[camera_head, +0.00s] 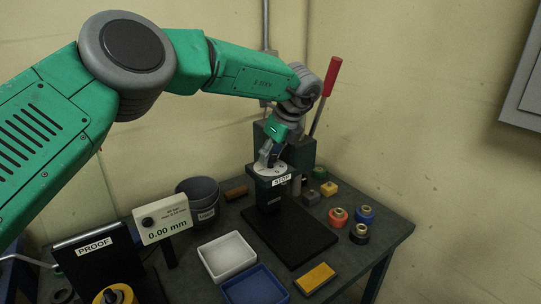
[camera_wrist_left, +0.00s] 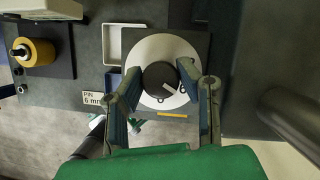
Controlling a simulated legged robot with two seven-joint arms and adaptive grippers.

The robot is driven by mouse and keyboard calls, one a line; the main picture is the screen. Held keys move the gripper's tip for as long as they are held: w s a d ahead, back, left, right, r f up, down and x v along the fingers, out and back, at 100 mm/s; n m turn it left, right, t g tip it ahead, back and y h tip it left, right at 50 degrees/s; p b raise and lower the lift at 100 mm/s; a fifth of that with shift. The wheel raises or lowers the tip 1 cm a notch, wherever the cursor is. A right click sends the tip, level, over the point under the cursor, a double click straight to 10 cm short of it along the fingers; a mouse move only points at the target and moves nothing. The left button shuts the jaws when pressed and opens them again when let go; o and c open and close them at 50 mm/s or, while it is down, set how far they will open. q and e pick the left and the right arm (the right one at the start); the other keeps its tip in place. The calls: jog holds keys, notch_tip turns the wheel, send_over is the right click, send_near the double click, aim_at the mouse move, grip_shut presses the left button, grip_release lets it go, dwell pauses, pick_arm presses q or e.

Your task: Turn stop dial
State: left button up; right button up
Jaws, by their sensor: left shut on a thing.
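The stop dial is a dark round knob (camera_wrist_left: 160,77) with a white pointer line, on a white disc with small marks, in the left wrist view. In the head view the white disc (camera_head: 260,171) tops a dark post with a STOP label (camera_head: 282,180). My left gripper (camera_head: 269,158) reaches down onto the dial from above. In the left wrist view its two fingers (camera_wrist_left: 165,92) stand on either side of the knob, shut on it. The gripper hides most of the knob in the head view. My right gripper is not in view.
A red-handled lever (camera_head: 326,92) rises behind the post. A white tray (camera_head: 227,257), a blue tray (camera_head: 256,287) and a yellow block (camera_head: 315,279) lie in front. A 0.00 mm readout (camera_head: 163,221) and PROOF stand (camera_head: 95,246) are at left; several coloured spools stand at right.

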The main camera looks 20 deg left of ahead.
pick_arm(q)
jog(key=shift+w+r, duration=0.1)
jog(key=shift+r, duration=0.1)
jog(key=o, duration=1.1)
jog(key=shift+o, duration=0.2)
jog(key=shift+f, duration=0.1)
jog(key=v, duration=1.2)
jog(key=shift+d, duration=0.15)
